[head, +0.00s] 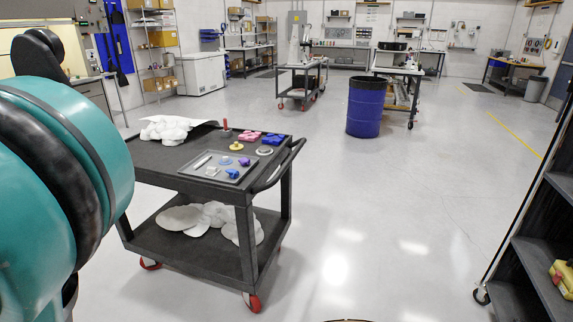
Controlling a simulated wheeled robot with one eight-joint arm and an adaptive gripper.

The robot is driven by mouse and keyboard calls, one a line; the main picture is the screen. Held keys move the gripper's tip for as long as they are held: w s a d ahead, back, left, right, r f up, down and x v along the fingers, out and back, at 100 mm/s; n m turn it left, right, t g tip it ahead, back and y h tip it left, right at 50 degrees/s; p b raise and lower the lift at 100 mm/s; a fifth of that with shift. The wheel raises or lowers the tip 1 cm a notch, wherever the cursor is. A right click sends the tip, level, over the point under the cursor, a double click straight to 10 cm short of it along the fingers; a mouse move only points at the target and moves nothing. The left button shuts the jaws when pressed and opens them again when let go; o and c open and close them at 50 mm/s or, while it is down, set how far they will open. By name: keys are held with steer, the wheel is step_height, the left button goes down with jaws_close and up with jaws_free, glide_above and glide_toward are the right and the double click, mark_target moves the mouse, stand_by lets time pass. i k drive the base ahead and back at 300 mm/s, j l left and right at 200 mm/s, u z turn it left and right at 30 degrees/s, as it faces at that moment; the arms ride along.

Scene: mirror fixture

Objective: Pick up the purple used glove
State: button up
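A black two-shelf cart (160,158) stands at left centre. A small purple piece (244,161) lies on the grey tray (203,176) on the cart top. The pieces are too small to tell which is the purple used glove. My gripper is not in view; a large teal and black part of my arm fills the left edge.
The tray also holds several small items, including a blue one (232,173). White crumpled cloth (168,128) lies at the cart's far left. A blue barrel (366,108) stands behind, a dark shelf rack (545,250) at right. Floor between cart and rack is clear.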

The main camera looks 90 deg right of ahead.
mark_target(244, 161)
steer(key=z, duration=2.85)
